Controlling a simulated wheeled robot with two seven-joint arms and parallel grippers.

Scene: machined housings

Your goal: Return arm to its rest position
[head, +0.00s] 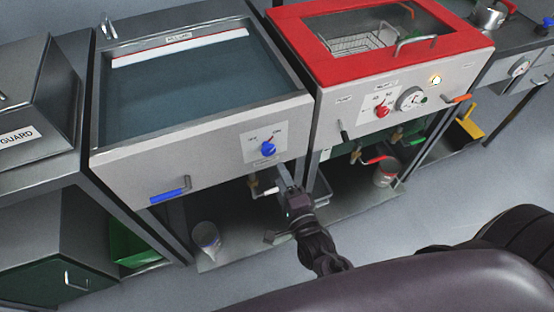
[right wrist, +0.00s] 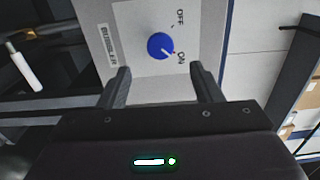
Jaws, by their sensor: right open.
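My right gripper (head: 285,180) is in front of the open water-filled tank (head: 195,85), just below its blue knob (head: 268,149). In the right wrist view the gripper (right wrist: 162,82) is open, with its two fingers apart and nothing between them. The blue knob (right wrist: 160,46) shows beyond the fingertips, on a pale plate marked OFF and ON. Its pointer is toward ON. The fingers look clear of the knob. My left gripper is not in the head view.
A red-lidded machine (head: 390,112) with a red knob and a dial stands to the right. A blue-handled lever (head: 168,195) sticks out at the tank's lower left. Pipes and a valve (head: 255,187) are under the tank. A bucket (head: 206,238) stands on the lower shelf.

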